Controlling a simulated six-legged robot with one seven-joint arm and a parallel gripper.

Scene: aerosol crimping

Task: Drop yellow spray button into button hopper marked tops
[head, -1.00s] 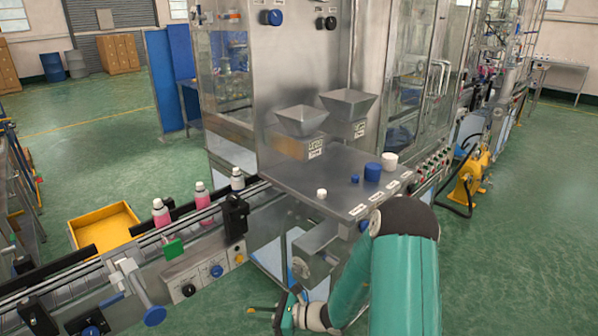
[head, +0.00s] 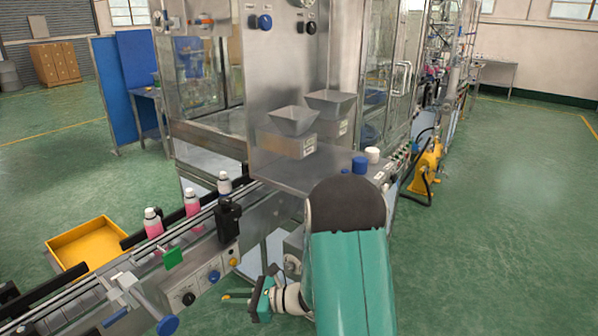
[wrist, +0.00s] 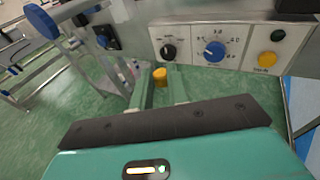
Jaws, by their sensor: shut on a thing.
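The yellow spray button (wrist: 160,75) is a small yellow cylinder, held between the fingertips of my gripper (wrist: 160,88) in the wrist view. In the head view my gripper (head: 238,298) is low, beside the front of the conveyor machine, with a small yellow end at its tips. Two grey funnel-shaped hoppers, the left one (head: 293,122) and the right one (head: 330,103), stand on the machine's steel shelf, well above and beyond my gripper. Each has a small label below it, too small to read, so I cannot tell which is marked tops.
The control panel (wrist: 215,45) with knobs is close ahead of my gripper. Pink bottles (head: 192,203) stand on the conveyor. A yellow tray (head: 88,249) lies left.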

